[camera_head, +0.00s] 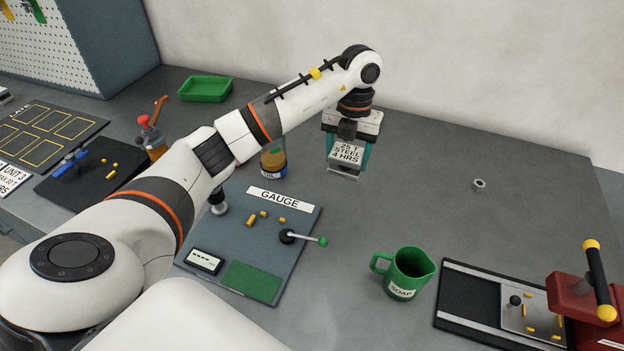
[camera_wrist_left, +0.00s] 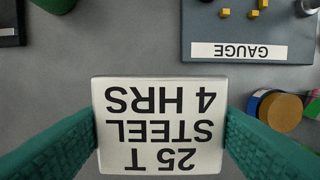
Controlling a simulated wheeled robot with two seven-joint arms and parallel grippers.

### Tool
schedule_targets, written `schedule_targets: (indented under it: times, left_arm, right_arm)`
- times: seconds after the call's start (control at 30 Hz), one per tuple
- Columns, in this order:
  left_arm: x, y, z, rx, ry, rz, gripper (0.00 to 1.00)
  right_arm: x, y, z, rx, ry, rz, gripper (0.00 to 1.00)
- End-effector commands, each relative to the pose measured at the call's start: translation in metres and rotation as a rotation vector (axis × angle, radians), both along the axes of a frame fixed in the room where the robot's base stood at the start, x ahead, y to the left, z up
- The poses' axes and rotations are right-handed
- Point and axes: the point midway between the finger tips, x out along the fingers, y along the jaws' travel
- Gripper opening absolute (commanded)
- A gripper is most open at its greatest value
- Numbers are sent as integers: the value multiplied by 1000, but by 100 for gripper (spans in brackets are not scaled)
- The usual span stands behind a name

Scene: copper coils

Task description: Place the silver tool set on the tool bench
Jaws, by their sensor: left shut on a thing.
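My left gripper (camera_head: 347,160) is shut on a silver-white block (camera_head: 345,148) labelled "25 T STEEL 4 HRS", with a teal finger at each side. The block also shows in the left wrist view (camera_wrist_left: 160,125) between the fingers (camera_wrist_left: 160,140). It is over the far middle of the grey worktop (camera_head: 440,190); I cannot tell whether it touches the surface. Which surface is the tool bench is not labelled. A dark mat with yellow outlined slots (camera_head: 45,110) lies at the far left, with a "UNIT 3" card (camera_head: 12,178) beside it. My right gripper is out of view.
A gauge board (camera_head: 290,225) lies left of the block, with a jar (camera_head: 272,162) near its far edge. A green soap jug (camera_head: 408,272) and a red lever press (camera_head: 580,295) stand at the right. A small metal nut (camera_head: 479,185) lies behind them. A green tray (camera_head: 205,88) is far left.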

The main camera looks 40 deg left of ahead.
Motion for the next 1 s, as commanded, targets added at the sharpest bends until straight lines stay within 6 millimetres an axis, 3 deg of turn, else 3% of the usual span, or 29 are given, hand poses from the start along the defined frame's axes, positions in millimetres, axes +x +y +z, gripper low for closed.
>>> schedule_targets:
  times: [0.3,0.7,1.0]
  left_arm:
    - [-1,0,-51,-2,3,-1,26]
    - [-1,-1,-93,-2,3,1,26]
    - [0,0,-99,-1,-1,-1,26]
  right_arm:
    - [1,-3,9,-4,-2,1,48]
    - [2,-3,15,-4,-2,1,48]
    - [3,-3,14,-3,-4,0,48]
